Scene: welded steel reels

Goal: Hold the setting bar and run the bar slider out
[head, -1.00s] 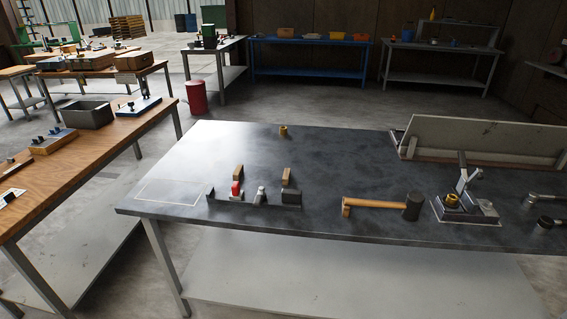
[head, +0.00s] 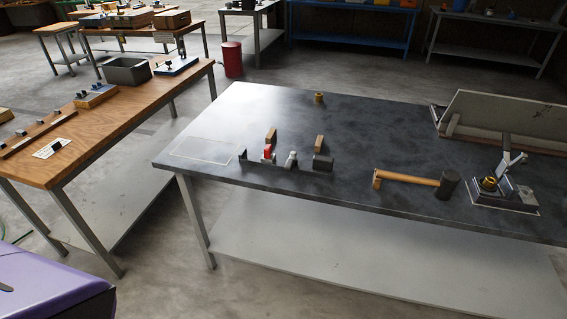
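A long brown bar (head: 38,132) with small dark knobs lies along the wooden bench at left. It may be the setting bar, but I cannot tell for sure. A separate slider on it is too small to make out. On the dark steel table, a low dark rack (head: 285,163) holds a red-topped piece (head: 268,153), a light grey piece and a black block; I cannot tell its use. Neither of my grippers is in view.
The wooden bench (head: 150,95) also carries a white card (head: 54,149), a blue-based block with knobs (head: 95,96), a grey bin (head: 127,71) and a blue board (head: 177,66). The steel table (head: 345,115) bears a mallet (head: 412,179). Bare floor lies between them.

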